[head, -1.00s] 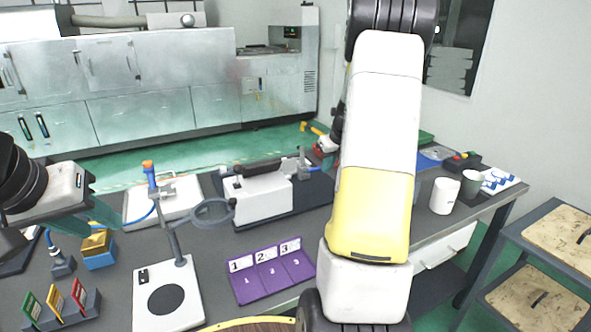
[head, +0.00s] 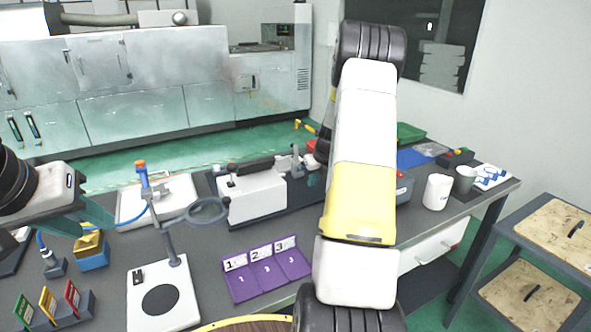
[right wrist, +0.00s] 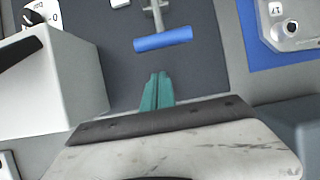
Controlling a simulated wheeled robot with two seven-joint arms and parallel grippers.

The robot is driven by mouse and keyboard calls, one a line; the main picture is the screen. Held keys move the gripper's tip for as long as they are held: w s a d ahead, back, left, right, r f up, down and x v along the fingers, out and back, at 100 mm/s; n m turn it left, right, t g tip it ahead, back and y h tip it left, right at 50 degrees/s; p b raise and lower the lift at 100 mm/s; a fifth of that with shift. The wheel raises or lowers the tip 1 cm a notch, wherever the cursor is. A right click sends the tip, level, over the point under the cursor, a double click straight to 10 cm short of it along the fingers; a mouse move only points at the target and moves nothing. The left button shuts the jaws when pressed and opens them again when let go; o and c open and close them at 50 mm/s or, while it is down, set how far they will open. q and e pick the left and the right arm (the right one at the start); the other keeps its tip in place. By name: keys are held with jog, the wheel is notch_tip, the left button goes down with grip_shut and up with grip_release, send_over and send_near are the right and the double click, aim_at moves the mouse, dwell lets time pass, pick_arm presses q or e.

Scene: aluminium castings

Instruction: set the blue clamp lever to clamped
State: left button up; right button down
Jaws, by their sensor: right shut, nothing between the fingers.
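The blue clamp lever's handle (right wrist: 163,39) shows in the right wrist view as a blue bar lying crosswise on a grey metal stem, over a dark base plate. My right gripper (right wrist: 158,76) has its teal fingers shut together and empty. Its tips point toward the blue bar, with a visible gap between. In the head view my right arm covers the right gripper, and I cannot make out the lever there. The white fixture block (head: 252,195) with a grey clamp part (head: 297,160) stands left of that arm. My left gripper (head: 98,214) is at the left; its finger opening is unclear.
A magnifier stand (head: 172,235) and a purple numbered tray (head: 266,272) are at the front. In the right wrist view, a pale box (right wrist: 50,80) is close on the left.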

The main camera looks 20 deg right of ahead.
jog(key=shift+w+a+r, duration=0.1)
jog(key=shift+w+r, duration=1)
jog(key=shift+r, duration=0.3)
jog(key=shift+w+r, duration=0.15)
